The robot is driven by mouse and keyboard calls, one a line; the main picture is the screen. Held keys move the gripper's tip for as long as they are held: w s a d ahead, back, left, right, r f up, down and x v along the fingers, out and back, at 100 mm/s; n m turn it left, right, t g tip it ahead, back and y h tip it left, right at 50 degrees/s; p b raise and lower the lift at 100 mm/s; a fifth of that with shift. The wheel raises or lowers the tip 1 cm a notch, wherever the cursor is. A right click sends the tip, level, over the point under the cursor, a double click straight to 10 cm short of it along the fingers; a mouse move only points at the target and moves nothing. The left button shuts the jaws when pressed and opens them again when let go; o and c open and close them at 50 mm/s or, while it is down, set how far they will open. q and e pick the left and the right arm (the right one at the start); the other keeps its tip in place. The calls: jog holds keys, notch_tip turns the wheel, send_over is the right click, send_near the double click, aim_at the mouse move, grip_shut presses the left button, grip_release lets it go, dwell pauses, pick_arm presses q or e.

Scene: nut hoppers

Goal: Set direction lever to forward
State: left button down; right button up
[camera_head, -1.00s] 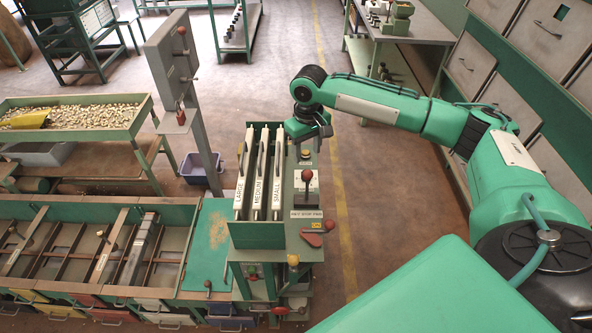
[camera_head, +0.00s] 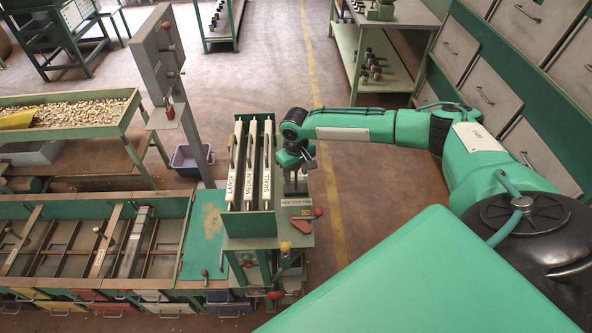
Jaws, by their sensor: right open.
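My right gripper (camera_head: 304,166) is open, over the upper lever's place; contact cannot be told. My left gripper is not in view.
The slatted hopper (camera_head: 248,222) stands tight left of my right gripper. A grey post (camera_head: 180,90) with a red-handled control rises behind left. Sorting bins (camera_head: 80,245) fill the lower left. The floor right of the stand is clear.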

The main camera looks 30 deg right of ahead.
jog(key=shift+c, duration=0.5)
grip_shut()
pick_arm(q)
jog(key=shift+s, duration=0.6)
